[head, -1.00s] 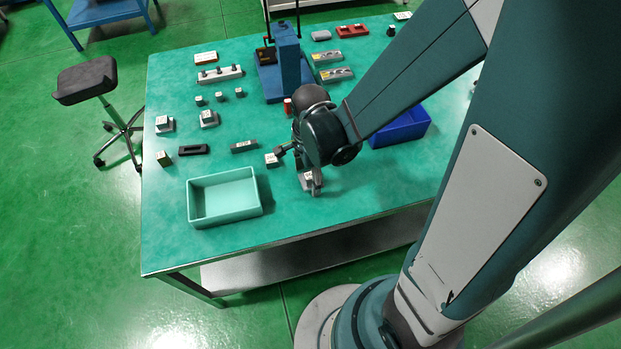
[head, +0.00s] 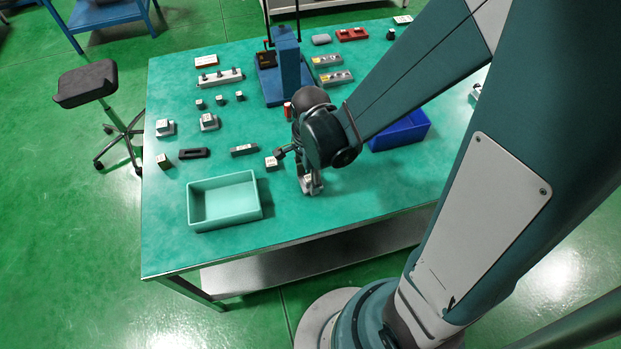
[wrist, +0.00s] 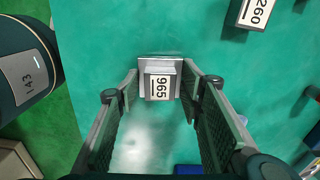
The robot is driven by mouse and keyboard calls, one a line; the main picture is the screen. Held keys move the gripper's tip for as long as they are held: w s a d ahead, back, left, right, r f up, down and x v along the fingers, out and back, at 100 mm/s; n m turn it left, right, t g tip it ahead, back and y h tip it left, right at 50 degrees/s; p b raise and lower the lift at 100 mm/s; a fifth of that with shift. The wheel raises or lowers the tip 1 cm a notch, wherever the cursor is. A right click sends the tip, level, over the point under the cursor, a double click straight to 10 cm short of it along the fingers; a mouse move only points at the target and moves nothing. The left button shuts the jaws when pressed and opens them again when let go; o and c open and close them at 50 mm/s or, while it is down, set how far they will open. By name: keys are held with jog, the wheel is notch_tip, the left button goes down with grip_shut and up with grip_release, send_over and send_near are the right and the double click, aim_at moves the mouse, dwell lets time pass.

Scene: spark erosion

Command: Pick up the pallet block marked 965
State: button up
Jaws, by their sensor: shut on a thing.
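The pallet block marked 965 (wrist: 161,86) is a small grey metal piece with a white label, on a wider grey base plate. In the wrist view it lies between the two fingertips of my gripper (wrist: 162,84), which is shut on it. In the head view my gripper (head: 311,187) points down at the table, right of the teal tray, with the block (head: 308,178) mostly hidden by the fingers and wrist. I cannot tell whether the block touches the table.
A block marked 260 (wrist: 257,13) lies close by in the wrist view. The teal tray (head: 225,222) stands to the left, a blue bin (head: 415,128) to the right, and a blue press (head: 286,62) behind. Several small parts lie at the back left. The front right of the table is clear.

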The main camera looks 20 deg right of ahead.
jog(key=shift+r+p, duration=1.35)
jog(key=shift+r, duration=3.4)
